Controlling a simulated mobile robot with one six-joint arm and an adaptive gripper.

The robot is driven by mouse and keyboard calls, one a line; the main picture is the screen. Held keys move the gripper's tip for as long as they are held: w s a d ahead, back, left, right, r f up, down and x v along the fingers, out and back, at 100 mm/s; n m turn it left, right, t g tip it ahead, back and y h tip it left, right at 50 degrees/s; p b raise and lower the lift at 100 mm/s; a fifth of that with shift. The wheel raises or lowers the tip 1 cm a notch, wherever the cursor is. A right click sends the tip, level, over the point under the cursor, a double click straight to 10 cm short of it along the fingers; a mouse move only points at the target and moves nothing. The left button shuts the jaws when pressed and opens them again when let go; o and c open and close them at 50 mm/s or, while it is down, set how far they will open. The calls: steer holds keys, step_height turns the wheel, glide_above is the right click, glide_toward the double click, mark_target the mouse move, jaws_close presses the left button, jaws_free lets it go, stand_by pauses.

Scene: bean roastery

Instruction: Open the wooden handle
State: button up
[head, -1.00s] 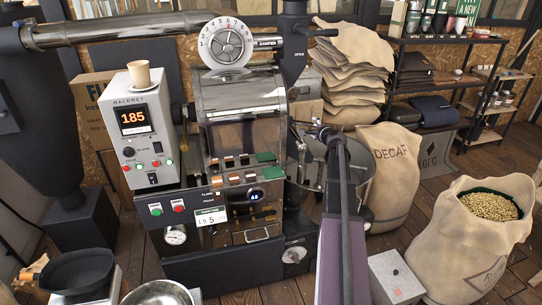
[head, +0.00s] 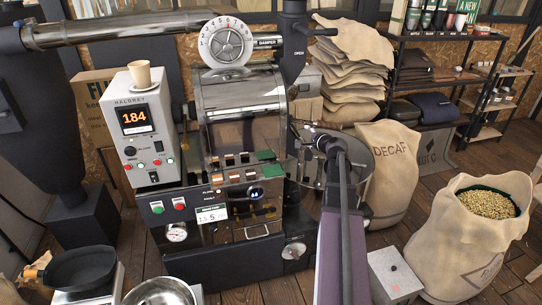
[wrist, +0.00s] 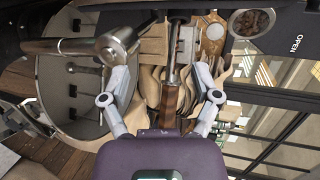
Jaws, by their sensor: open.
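In the wrist view my gripper (wrist: 164,80) is open, its two grey fingers spread to the left and right. A brown wooden handle (wrist: 170,103) on a shiny metal rod (wrist: 173,62) lies between the fingers, with a visible gap on each side. I cannot tell how deep it sits between them. In the head view my gripper (head: 326,142) is small and partly hidden by my arm, at the right side of the roaster (head: 243,128). I cannot make out the wooden handle there.
The round cooling tray (head: 366,160) stands beside my gripper, with a metal arm (wrist: 75,46) over it in the wrist view. A DECAF sack (head: 392,180) and an open bean sack (head: 455,240) stand at the right. Stacked sacks (head: 350,75) lie behind.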

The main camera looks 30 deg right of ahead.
steer(key=a+f+n+g+y, duration=0.3)
steer(key=a+n, duration=0.3)
steer(key=a, duration=1)
steer(key=shift+w+a+f+y+p, duration=0.2)
steer(key=shift+a+f+y+p, duration=0.1)
steer(key=shift+f+p, duration=0.1)
